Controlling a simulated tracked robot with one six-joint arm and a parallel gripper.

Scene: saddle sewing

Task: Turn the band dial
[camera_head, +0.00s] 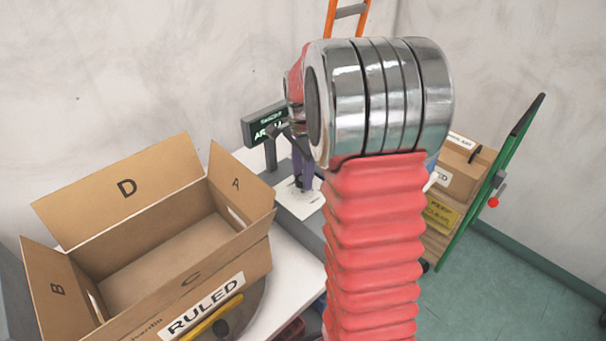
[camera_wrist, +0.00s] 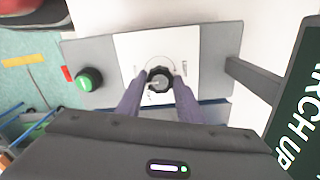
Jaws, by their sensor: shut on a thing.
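The band dial (camera_wrist: 159,80) is a black knob on a white plate with printed marks around it, in the middle of the wrist view. My gripper (camera_wrist: 160,84) has its two purple fingers on either side of the knob and is shut on it. In the head view my gripper (camera_head: 302,178) shows as purple fingers over the white plate, partly behind my red and silver arm. The dial itself is hidden there. A display (camera_wrist: 303,105) beside the panel reads "ARCH UP" in the wrist view; in the head view it is partly covered (camera_head: 266,125).
A green round button (camera_wrist: 88,80) sits on the grey panel (camera_wrist: 220,45) left of the dial. An open cardboard box (camera_head: 180,285) labelled RULED stands on the white table at left. A green-framed cart (camera_head: 500,165) with boxes stands at right, with clear floor beyond.

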